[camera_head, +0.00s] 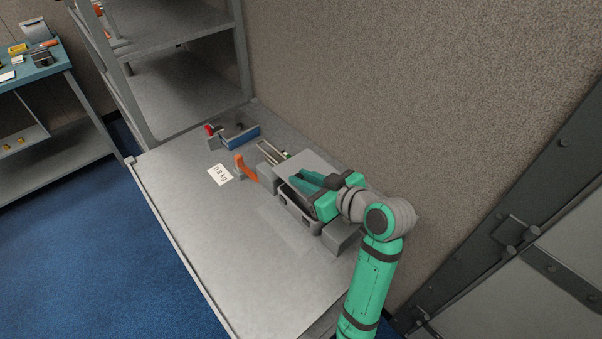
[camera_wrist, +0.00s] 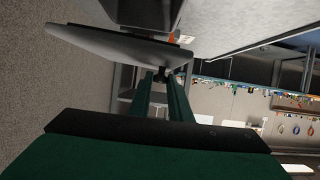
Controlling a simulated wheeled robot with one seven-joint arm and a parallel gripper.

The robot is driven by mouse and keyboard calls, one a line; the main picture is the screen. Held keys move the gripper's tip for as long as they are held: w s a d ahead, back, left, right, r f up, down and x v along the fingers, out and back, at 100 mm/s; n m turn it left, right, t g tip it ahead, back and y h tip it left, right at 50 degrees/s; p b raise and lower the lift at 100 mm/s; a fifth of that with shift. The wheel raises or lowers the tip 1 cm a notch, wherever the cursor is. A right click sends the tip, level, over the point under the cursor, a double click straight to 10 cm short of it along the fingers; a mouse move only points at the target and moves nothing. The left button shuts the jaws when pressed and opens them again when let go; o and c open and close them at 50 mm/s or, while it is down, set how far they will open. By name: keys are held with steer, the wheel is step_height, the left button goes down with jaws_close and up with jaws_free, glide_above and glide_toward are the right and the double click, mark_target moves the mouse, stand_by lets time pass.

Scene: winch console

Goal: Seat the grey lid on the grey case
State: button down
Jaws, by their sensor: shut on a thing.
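The grey lid (camera_head: 294,161) is a thin flat plate held over the grey case (camera_head: 297,213) in the head view. My gripper (camera_head: 306,179) has its green fingers closed at the lid. In the wrist view the lid (camera_wrist: 115,44) shows as a tilted plate, with my gripper's fingertips (camera_wrist: 163,74) shut on a small dark part at its edge. The dark box shape beyond the lid in that view looks like the case (camera_wrist: 140,12). A gap shows between lid and case on the near side. The case's opening is mostly hidden by the lid and gripper.
Grey blocks (camera_head: 341,236) stand at the case's ends. An orange lever (camera_head: 246,170), a "0.8 kg" label (camera_head: 220,174) and a blue-fronted tray (camera_head: 241,137) lie to the left. The wall (camera_head: 400,90) is close behind. The front of the bench (camera_head: 250,260) is clear.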

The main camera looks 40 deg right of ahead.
steer(key=shift+f, duration=2.15)
steer(key=shift+w+a, duration=0.1)
steer(key=shift+s+d+r, duration=0.15)
steer(key=shift+s+d, duration=0.05)
steer(key=shift+s, duration=0.15)
steer(key=shift+w+f, duration=0.2)
steer(key=shift+f, duration=1.1)
stand_by(0.5)
steer(key=shift+s+f, duration=0.15)
steer(key=shift+f, duration=0.3)
stand_by(0.4)
